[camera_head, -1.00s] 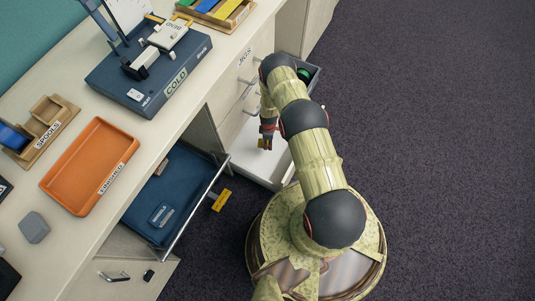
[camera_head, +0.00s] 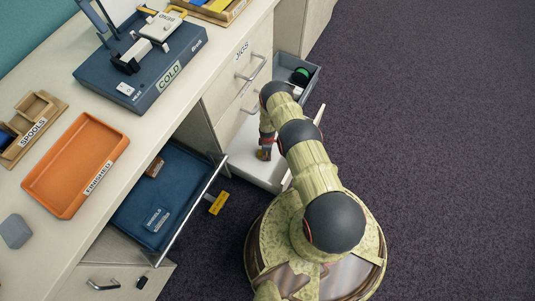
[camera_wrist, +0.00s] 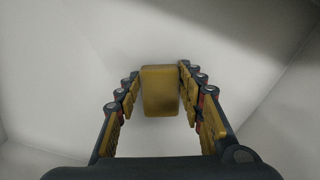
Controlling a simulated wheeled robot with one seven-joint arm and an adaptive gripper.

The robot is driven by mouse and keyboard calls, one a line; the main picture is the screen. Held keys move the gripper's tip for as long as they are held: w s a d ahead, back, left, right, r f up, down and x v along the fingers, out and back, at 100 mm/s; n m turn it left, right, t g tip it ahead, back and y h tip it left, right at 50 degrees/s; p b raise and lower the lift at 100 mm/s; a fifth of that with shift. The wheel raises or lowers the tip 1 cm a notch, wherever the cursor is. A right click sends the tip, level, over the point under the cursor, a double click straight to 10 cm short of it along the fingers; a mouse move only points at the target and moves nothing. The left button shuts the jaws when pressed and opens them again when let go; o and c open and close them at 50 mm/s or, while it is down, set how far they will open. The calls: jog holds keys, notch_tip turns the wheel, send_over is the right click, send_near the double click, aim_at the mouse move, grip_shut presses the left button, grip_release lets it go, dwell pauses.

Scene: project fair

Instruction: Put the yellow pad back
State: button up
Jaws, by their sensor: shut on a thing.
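My gripper (camera_head: 264,153) hangs inside an open white-floored drawer (camera_head: 247,164) of the bench's cabinet in the head view. In the wrist view my gripper (camera_wrist: 161,82) is shut on the yellow pad (camera_wrist: 161,92), a small dull-yellow block held between the two fingertips. Pale, plain walls and floor surround it in the wrist view. I cannot tell whether the pad touches the drawer floor. In the head view the pad is too small to tell apart from the fingers.
A blue-lined drawer (camera_head: 183,187) stands open at left, with a brown block (camera_head: 155,167) in it and a yellow tag (camera_head: 218,203) beside it. A grey drawer behind my arm holds a green spool (camera_head: 301,75). The bench bears an orange tray (camera_head: 48,192) and a blue machine (camera_head: 150,92). Carpet at right is clear.

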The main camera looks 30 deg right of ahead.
jog(key=o, duration=1.1)
notch_tip(320, 180, up, 12)
jog(key=p, duration=0.4)
jog(key=shift+r+p, duration=0.15)
jog(key=shift+p, duration=0.25)
